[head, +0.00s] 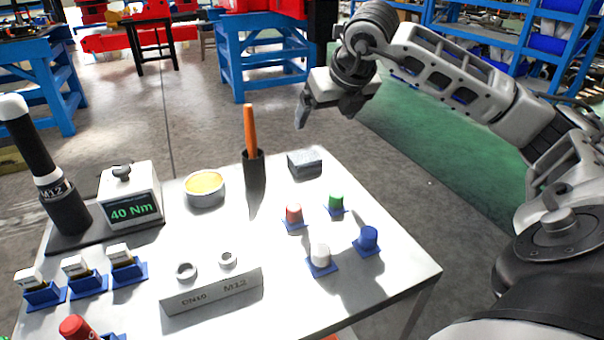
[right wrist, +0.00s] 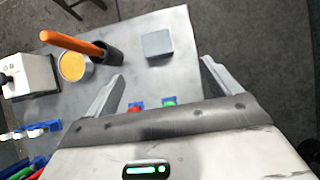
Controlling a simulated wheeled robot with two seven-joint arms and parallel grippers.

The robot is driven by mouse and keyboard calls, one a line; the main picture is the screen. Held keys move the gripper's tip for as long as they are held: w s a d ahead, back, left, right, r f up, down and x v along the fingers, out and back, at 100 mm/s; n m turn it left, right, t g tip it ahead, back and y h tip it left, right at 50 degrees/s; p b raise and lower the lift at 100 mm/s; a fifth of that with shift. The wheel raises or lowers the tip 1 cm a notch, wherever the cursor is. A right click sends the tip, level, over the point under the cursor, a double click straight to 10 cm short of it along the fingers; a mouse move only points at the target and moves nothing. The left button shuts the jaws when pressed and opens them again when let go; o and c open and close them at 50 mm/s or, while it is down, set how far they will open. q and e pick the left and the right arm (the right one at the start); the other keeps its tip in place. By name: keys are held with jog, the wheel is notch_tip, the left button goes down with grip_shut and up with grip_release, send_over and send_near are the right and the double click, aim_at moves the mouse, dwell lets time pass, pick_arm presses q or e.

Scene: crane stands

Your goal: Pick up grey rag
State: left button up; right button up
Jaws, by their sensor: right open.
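The grey rag (head: 305,163) is a small folded block lying flat near the far right edge of the white table. It also shows in the right wrist view (right wrist: 157,44), beyond the fingertips and roughly between their lines. My right gripper (head: 325,114) is open and empty. It hangs in the air above and past the table's far edge in the head view, apart from the rag. Both of its fingers also show in the right wrist view (right wrist: 163,70). My left gripper is not in view.
An orange-handled tool in a black holder (head: 253,165) stands left of the rag, beside a tin of yellow paste (head: 205,188). Red (head: 294,215), green (head: 336,202), white (head: 320,257) and blue (head: 368,238) caps stand nearer. The table (head: 385,285) is bare at its right corner.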

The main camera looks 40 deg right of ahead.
jog(key=f, duration=0.2)
send_near(305, 157)
jog(key=x, duration=0.5)
jog(key=shift+d, duration=0.4)
jog(key=x, duration=0.3)
jog(key=a+x, duration=0.1)
jog(key=x, duration=0.1)
jog(key=shift+w+d+f, duration=0.1)
jog(key=shift+w+d, duration=0.05)
